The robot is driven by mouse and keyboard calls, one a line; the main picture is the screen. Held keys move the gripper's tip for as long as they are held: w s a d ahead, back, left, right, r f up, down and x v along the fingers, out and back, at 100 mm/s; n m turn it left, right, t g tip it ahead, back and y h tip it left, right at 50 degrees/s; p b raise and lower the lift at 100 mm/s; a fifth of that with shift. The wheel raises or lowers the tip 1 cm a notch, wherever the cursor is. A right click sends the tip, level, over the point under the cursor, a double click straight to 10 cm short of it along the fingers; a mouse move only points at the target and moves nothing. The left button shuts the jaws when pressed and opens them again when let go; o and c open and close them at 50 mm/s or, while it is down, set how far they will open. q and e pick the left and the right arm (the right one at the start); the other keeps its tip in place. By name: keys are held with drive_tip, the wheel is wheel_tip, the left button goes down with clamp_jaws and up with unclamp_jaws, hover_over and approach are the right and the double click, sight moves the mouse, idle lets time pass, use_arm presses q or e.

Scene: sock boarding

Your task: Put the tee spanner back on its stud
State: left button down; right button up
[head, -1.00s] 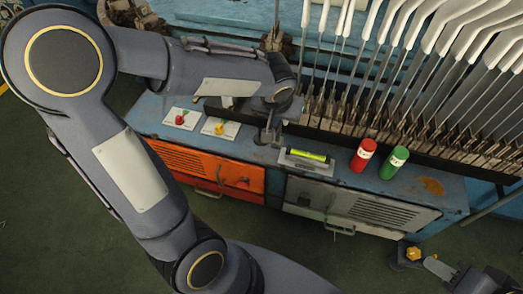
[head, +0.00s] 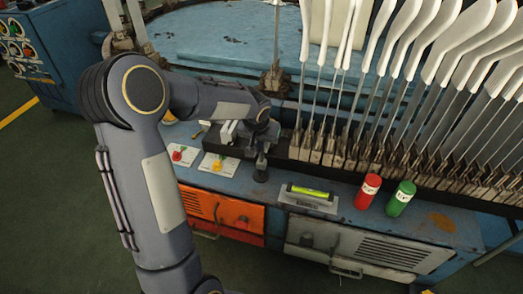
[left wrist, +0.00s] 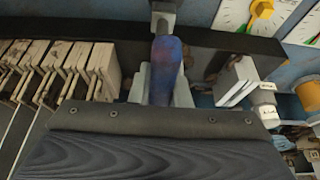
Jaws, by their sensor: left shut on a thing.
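My left gripper (head: 262,150) is above the ledge, left of the spirit level. In the left wrist view its fingers (left wrist: 162,90) are shut on a blue-purple rounded bar (left wrist: 167,68), which I take for the tee spanner's grip. In the head view a short grey upright piece runs down from the gripper to a dark round disc (head: 260,175) on the ledge. I cannot tell spanner from stud there, nor whether they touch. My right gripper is out of view.
A spirit level (head: 308,196), a red cylinder (head: 368,192) and a green cylinder (head: 401,198) stand right of the gripper. Cards with a red knob (head: 180,155) and a yellow knob (head: 217,164) lie left. A rack of white paddles (head: 405,60) rises behind.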

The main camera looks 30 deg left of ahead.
sight(262, 151)
use_arm(q)
drive_tip(key=shift+w+a+f, duration=0.15)
drive_tip(key=shift+f, duration=0.2)
wheel_tip(262, 151, down, 3)
drive_tip(key=shift+w+a+f+b, duration=0.1)
drive_tip(key=shift+f+b, duration=0.05)
drive_tip(key=shift+b, duration=0.55)
drive_tip(key=shift+f+b, duration=0.5)
drive_tip(key=shift+f, duration=0.1)
drive_tip(key=c, duration=1.4)
unclamp_jaws()
drive_tip(key=shift+o, duration=0.2)
